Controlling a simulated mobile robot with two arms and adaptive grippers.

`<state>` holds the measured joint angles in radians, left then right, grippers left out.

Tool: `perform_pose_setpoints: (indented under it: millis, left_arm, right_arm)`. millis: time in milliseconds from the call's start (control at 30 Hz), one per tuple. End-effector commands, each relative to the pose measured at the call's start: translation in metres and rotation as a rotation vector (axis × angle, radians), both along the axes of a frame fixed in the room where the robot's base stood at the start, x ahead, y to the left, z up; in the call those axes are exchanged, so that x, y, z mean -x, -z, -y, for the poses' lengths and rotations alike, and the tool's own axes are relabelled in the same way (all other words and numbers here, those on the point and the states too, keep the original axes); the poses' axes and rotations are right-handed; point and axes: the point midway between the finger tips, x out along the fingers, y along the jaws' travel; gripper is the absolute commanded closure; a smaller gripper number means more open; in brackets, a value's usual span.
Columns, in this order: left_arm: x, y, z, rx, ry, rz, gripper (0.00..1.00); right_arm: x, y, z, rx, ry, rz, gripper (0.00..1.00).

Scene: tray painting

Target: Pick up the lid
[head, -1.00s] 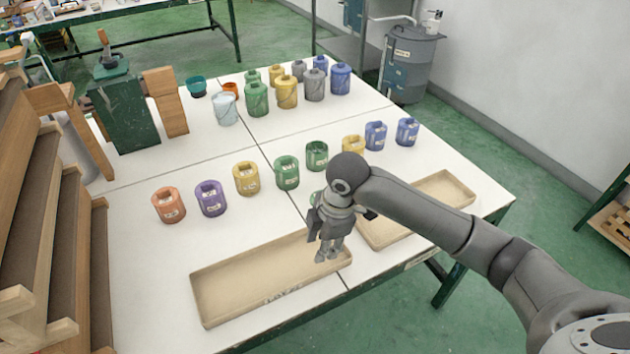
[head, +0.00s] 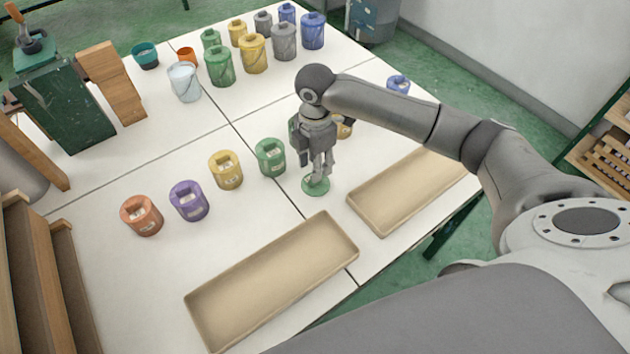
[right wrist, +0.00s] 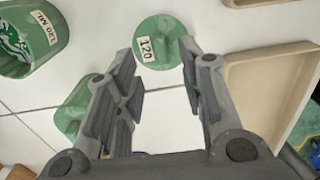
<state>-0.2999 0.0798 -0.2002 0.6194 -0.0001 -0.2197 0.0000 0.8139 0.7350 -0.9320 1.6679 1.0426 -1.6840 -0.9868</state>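A round green lid (head: 315,186) with a raised grip lies flat on the white table; in the right wrist view the lid (right wrist: 158,45) bears a "120" label. My right gripper (head: 318,178) is right above it, pointing down. In the right wrist view its two fingers (right wrist: 165,65) are apart with nothing held, and the lid shows just beyond and between the fingertips. An open green pot (right wrist: 30,40) labelled "120 ML" stands beside it in that view. My left gripper is not in view.
Two shallow beige trays lie near the front edge, one left (head: 195,300) and one right (head: 365,218). Orange (head: 142,216), purple (head: 189,201), yellow (head: 226,170) and green (head: 271,157) pots stand in a row to the left. Several paint cans stand at the back.

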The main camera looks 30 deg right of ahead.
Motion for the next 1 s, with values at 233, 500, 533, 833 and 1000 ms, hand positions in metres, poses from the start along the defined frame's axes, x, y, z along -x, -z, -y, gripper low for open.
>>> perform_pose_setpoints:
  millis: [233, 500, 533, 833, 1000]
  left_arm:
    - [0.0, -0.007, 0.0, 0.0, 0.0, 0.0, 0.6]
    - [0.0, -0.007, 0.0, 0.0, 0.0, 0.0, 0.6]
    - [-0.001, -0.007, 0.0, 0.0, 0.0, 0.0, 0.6]
    - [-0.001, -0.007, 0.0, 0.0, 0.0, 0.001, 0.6]
    - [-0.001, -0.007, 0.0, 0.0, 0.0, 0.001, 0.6]
  right_arm:
    - [0.003, 0.032, 0.001, 0.002, 0.001, -0.005, 0.63]
    - [0.002, 0.053, 0.001, 0.001, 0.0, 0.0, 0.63]
    - [0.002, 0.053, 0.001, 0.001, 0.0, 0.0, 0.63]
    - [0.002, 0.052, 0.001, 0.001, 0.0, 0.001, 0.87]
    - [0.002, 0.052, 0.001, 0.001, 0.0, 0.001, 1.0]
